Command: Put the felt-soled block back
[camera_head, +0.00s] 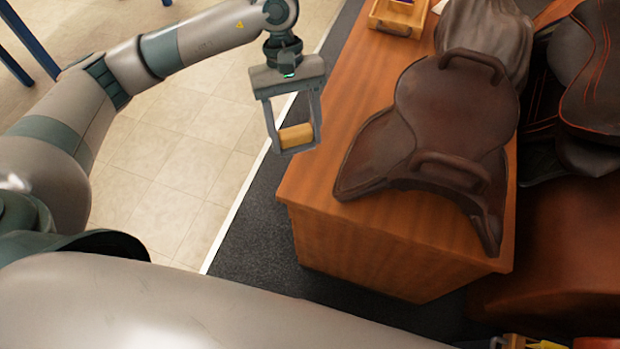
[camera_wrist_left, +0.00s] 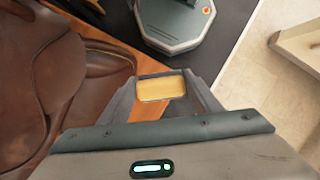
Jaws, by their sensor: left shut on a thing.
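My left gripper (camera_head: 297,140) is shut on a small tan wooden block (camera_head: 296,136). It holds the block in the air just off the left edge of the wooden table. In the left wrist view the block (camera_wrist_left: 161,88) sits between the fingertips of my left gripper (camera_wrist_left: 163,92). The felt sole cannot be made out in either view. A wooden tray (camera_head: 397,19) stands at the far end of the table, with something purple inside. My right gripper is not in view.
A brown leather saddle (camera_head: 452,115) with two raised handles covers much of the wooden table (camera_head: 345,222). Its flap also fills the left of the left wrist view (camera_wrist_left: 35,90). More saddles (camera_head: 592,70) lie at the right. Dark carpet and pale floor tiles (camera_head: 165,200) are clear at the left.

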